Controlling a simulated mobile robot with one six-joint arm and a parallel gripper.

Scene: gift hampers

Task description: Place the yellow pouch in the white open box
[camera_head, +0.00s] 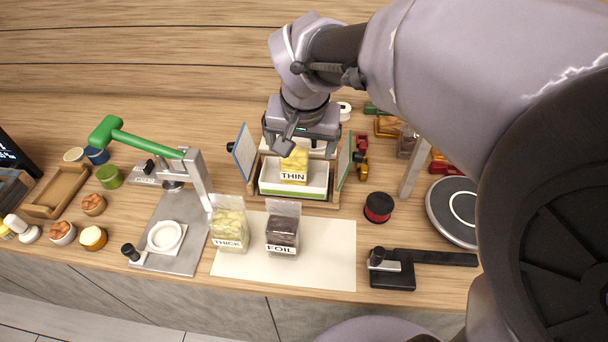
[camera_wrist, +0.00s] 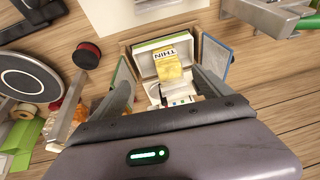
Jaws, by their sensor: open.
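The pouch also shows in the wrist view (camera_wrist: 169,68), overlapping the inside of the box (camera_wrist: 145,47). My gripper (camera_head: 294,146) is just above and behind the pouch in the head view. In the wrist view my gripper (camera_wrist: 166,88) has its two fingers spread wide on either side of the pouch, with gaps visible. The pouch's base is hidden by the box's front wall.
The box sits in a wooden frame with upright side panels (camera_head: 244,151). A pale THICK pouch (camera_head: 229,224) and a dark FOIL pouch (camera_head: 282,231) stand on a white mat (camera_head: 328,258). A green-handled press (camera_head: 196,180) stands left, a red-black spool (camera_head: 378,207) right.

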